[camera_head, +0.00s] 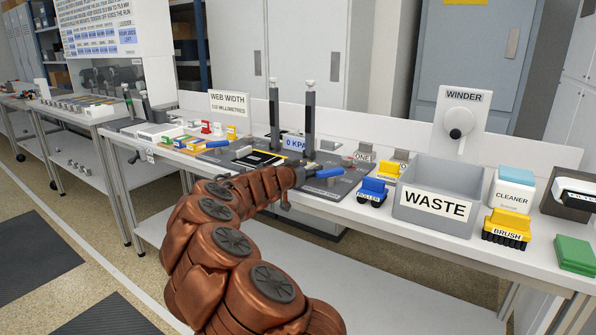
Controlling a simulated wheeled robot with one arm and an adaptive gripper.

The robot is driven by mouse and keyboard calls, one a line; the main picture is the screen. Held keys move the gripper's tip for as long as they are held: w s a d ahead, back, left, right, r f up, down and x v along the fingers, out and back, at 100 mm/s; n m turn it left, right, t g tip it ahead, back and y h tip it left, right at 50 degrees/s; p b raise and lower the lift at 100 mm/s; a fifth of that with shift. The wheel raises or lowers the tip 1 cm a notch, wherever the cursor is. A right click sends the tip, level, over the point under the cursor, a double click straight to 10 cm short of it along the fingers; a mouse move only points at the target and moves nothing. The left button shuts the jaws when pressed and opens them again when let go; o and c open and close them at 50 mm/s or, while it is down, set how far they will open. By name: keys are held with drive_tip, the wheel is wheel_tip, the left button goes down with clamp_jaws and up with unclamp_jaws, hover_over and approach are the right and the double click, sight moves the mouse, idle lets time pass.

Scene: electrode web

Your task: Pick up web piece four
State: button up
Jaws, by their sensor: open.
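I cannot pick out a web piece marked four; any such label is too small to read or hidden. My copper-coloured arm reaches from the bottom of the view to the bench, and my gripper (291,190) is small at its far end, over the front of a dark grey plate (340,187). Its fingers are open but hard to make out. A blue bar-shaped thing (328,173) shows just right of my gripper; I cannot tell whether they touch. A black panel with a yellow edge (258,160) lies behind my arm.
Two dark posts (309,120) rise behind my gripper near a "0 KPA" display (293,141). To the right stand a blue roller block (373,190), a grey WASTE bin (432,204), a yellow brush (506,229) and a green block (575,254). Small coloured blocks sit left.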

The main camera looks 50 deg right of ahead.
drive_tip(key=shift+d, duration=0.1)
clamp_jaws()
idle(0.4)
